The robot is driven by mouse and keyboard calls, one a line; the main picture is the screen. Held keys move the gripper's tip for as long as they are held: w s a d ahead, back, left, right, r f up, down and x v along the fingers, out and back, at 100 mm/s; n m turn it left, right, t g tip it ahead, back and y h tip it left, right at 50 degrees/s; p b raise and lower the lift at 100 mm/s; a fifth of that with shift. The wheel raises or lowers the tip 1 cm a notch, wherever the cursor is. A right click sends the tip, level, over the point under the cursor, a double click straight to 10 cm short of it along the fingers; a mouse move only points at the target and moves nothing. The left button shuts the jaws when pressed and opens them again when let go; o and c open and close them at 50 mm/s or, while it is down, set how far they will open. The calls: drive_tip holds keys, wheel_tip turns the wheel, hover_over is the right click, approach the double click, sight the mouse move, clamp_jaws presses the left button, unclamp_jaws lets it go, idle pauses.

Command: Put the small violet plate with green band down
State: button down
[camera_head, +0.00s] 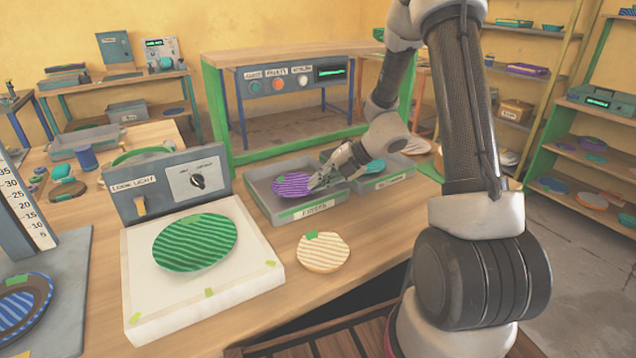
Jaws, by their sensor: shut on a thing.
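The small violet striped plate (291,186) has a small green mark at its top edge. It is at the left part of a grey tray (262,205) with a white label on its front. My gripper (318,183) reaches in from the right and is shut on the plate's right edge. The fingers hide that edge. I cannot tell whether the plate touches the tray floor or is held just above it.
A second grey tray (398,180) with a teal plate (375,166) stands to the right. A cream striped plate (323,252) lies on the table in front. A green striped plate (195,242) lies on the white panel (250,290) of the light box at left.

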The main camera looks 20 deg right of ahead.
drive_tip(key=shift+f, duration=0.3)
drive_tip(key=c, duration=1.9)
unclamp_jaws()
